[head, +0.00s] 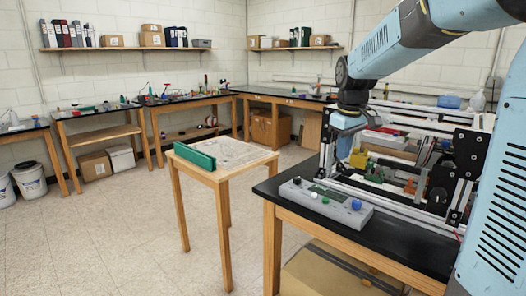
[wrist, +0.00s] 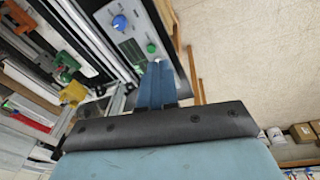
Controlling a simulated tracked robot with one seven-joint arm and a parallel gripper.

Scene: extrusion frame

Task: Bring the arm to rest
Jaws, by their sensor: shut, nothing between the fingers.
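My arm comes in from the upper right of the head view and bends down at the wrist. My gripper (head: 326,165) points down above the near left part of the black-topped bench (head: 405,238), close to the grey control box (head: 330,205). In the wrist view the two blue fingers of my gripper (wrist: 157,75) are together, with nothing between them. Their tips appear over the end of the control box (wrist: 140,40); I cannot tell the exact gap.
An extrusion frame (head: 385,193) with dark carriages stands on the bench right of my gripper. A small wooden table (head: 232,153) with a green block (head: 194,155) stands to the left. Back benches line the walls. Floor (head: 110,235) at left is clear.

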